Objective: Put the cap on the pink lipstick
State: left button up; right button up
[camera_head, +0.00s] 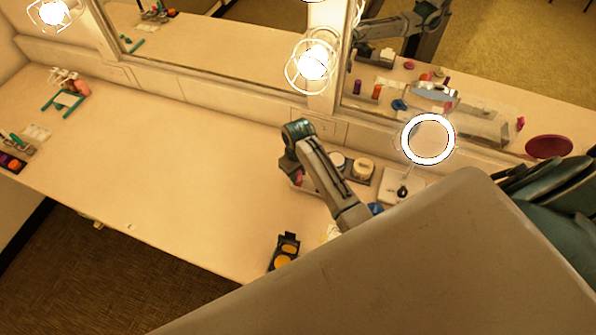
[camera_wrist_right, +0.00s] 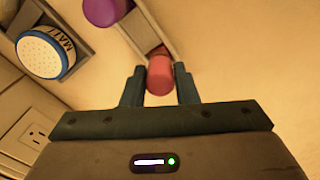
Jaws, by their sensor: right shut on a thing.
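My right gripper (camera_wrist_right: 158,88) is shut on a pinkish-red cylinder (camera_wrist_right: 159,75), seen from its rounded end between the two fingers in the right wrist view. I cannot tell whether it is the cap or the lipstick. Pink (camera_head: 297,177) shows beside the arm. My left gripper is not in view.
A white-topped jar (camera_wrist_right: 43,54) is left of the fingers. A cream jar (camera_head: 363,168), round lit mirror (camera_head: 428,117) and open black compact (camera_head: 285,255) stand around my arm. The mirror wall is behind. The counter's middle left (camera_head: 180,150) is clear.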

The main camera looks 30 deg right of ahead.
jog(key=shift+f, duration=0.1)
jog(key=o, duration=1)
jog(key=shift+o, duration=0.5)
jog(key=o, duration=0.4)
jog(key=shift+r, duration=3.5)
jog(key=shift+c, duration=0.5)
grip_shut()
